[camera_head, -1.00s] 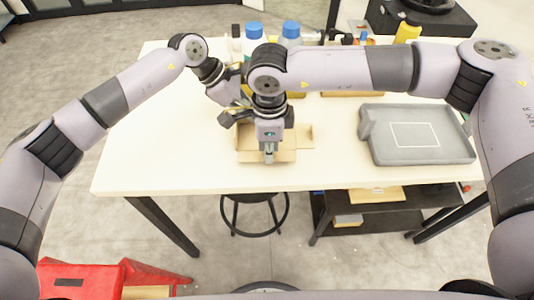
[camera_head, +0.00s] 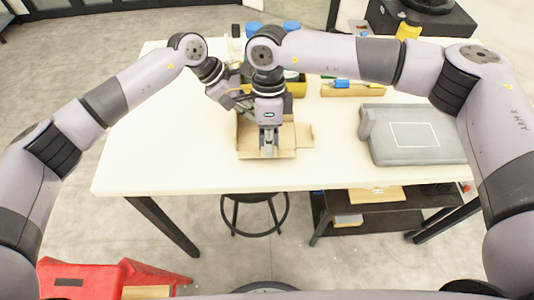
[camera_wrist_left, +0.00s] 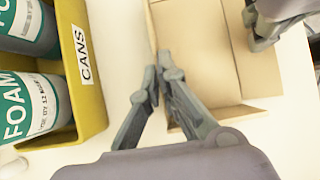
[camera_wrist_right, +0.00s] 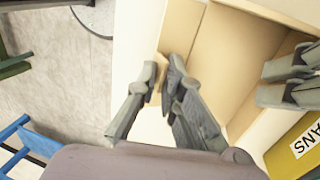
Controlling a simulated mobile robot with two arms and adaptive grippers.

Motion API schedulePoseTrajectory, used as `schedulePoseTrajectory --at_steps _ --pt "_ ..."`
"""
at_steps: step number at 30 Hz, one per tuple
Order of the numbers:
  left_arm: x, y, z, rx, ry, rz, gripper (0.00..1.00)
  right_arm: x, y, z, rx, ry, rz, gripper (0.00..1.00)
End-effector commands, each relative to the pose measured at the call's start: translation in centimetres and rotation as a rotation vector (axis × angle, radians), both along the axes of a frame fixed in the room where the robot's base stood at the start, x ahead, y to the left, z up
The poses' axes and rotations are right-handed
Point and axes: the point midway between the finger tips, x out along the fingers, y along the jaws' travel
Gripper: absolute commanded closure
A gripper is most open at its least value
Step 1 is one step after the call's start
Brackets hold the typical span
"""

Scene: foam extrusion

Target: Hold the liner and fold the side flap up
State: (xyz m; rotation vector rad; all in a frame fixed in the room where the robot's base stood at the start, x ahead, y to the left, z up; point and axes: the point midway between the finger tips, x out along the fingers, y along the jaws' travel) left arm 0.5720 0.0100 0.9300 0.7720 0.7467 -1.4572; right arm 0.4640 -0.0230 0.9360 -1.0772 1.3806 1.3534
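The liner is a tan cardboard tray (camera_head: 246,143) in the middle of the table, with a side flap (camera_head: 305,134) lying out flat to the right. My right gripper (camera_head: 268,150) points down at its near edge; in the right wrist view its fingertips (camera_wrist_right: 162,68) stand either side of a thin cardboard piece, and I cannot tell whether they pinch it.
A yellow bin (camera_wrist_left: 92,105) marked CANS, holding foam cans (camera_wrist_left: 30,105), stands close behind the liner. A grey tray (camera_head: 415,151) lies to the right, with a small box of tools (camera_head: 350,90) behind it. The table's left part is clear.

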Motion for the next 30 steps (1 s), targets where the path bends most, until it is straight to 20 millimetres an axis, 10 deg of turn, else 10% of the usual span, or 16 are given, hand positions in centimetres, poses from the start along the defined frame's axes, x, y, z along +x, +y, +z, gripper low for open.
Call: schedulePoseTrajectory --at_steps 30 --pt "-0.13 -0.01 -0.15 0.002 0.004 -0.001 1.0 0.04 0.0 -0.07 0.0 -0.015 0.0 0.42"
